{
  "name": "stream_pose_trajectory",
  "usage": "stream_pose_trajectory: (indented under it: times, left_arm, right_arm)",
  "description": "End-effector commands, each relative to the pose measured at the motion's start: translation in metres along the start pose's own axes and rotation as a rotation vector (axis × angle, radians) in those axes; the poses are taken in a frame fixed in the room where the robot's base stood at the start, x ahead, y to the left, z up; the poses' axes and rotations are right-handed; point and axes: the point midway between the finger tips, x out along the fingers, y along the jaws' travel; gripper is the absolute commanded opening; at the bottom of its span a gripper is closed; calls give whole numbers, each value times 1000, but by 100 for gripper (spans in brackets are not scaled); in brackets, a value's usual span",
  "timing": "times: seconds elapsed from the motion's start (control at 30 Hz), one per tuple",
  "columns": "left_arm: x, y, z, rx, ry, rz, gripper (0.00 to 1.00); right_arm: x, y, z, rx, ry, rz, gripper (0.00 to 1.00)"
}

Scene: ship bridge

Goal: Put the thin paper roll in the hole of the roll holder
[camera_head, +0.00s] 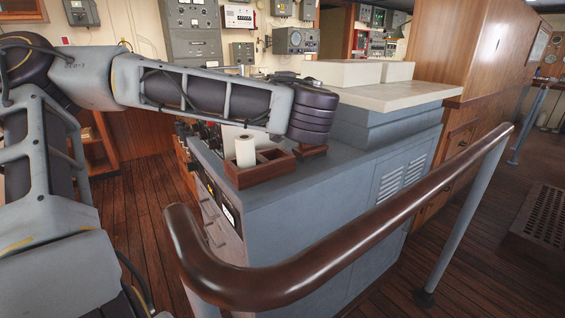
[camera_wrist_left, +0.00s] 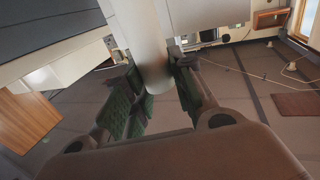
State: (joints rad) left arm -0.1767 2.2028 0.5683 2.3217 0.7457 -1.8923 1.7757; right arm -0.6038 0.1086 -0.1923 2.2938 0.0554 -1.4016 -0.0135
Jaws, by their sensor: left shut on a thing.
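My left gripper (camera_wrist_left: 158,75) is shut on a pale, smooth cylinder (camera_wrist_left: 142,30), which looks like the thin paper roll, in the left wrist view. The cylinder runs between the two fingers and its end shows at them. In the head view my left arm reaches across to the right, and its wrist hangs over the counter; the fingers and the held roll are hidden there. A brown wooden holder (camera_head: 238,181) with compartments sits on the counter's near left corner. A white paper roll (camera_head: 245,153) stands upright in its left part. My right gripper is not in view.
A small dark wooden piece (camera_head: 313,151) lies on the grey counter (camera_head: 345,162) beneath my wrist. A raised pale block (camera_head: 348,73) stands behind. A brown handrail (camera_head: 350,245) crosses in front of the counter. The counter top right of the holder is mostly clear.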

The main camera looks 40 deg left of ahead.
Motion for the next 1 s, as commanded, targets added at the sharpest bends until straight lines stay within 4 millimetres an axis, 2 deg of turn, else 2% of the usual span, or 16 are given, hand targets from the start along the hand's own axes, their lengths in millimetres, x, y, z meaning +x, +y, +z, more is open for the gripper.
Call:
stream_pose_trajectory:
  times: [0.57,1.0]
  left_arm:
    - [0,0,5,1,0,0,0]
    - [0,0,50,2,0,-1,0]
  right_arm:
    - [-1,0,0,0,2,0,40]
    - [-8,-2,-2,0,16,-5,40]
